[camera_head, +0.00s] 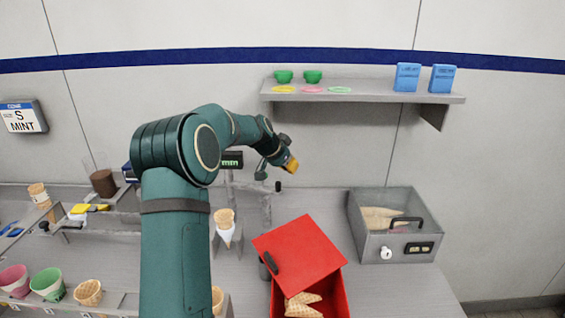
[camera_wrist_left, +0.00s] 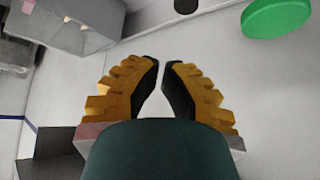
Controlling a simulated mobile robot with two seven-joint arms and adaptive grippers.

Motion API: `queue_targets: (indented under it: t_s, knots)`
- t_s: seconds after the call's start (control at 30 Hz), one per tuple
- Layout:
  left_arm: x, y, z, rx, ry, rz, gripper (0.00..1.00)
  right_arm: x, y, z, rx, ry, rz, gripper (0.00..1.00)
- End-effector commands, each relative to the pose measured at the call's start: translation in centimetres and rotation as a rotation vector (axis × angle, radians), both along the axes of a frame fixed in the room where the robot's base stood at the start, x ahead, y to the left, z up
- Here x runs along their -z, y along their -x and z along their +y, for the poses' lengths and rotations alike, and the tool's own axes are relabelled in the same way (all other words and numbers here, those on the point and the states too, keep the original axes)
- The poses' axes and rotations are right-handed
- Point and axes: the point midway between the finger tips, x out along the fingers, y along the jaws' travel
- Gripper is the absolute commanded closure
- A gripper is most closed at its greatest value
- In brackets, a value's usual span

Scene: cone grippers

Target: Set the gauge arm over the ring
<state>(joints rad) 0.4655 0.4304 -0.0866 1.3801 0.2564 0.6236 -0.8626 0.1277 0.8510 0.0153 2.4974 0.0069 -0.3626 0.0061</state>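A gauge with a lit green "mm" display (camera_head: 232,160) stands on a grey post at mid-table. A black knob (camera_head: 278,186) shows right of the post, apparently on the gauge arm; my left arm partly hides this area. A cone in a white paper sleeve (camera_head: 226,228) stands in a holder below the gauge; I cannot tell whether its support is the ring. My left gripper (camera_head: 291,164) has yellow fingers and is up to the right of the display. In the left wrist view its fingertips (camera_wrist_left: 161,64) are apart by a narrow gap with nothing between. My right gripper is not in view.
A red box (camera_head: 303,250) with a tilted lid holds cones. A grey metal bin (camera_head: 390,249) stands at right. A shelf (camera_head: 365,97) above carries green bowls and blue boxes. A green disc (camera_wrist_left: 278,16) shows near in the left wrist view. Cups and cones line the left front.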

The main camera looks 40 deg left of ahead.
Motion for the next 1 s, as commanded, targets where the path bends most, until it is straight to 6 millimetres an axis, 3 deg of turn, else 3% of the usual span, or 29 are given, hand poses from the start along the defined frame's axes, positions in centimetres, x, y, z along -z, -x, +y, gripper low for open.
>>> queue_targets:
  t_s: [0.3,0.6,1.0]
  knots:
    - [3.8,-2.8,-0.1,-0.001,0.001,0.001,1.00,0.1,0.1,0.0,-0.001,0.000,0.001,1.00]
    - [3.6,0.5,0.1,-0.002,0.000,0.000,1.00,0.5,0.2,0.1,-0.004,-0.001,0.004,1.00]
    - [3.5,1.2,0.1,0.000,0.000,0.000,1.00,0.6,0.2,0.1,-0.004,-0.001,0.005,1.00]
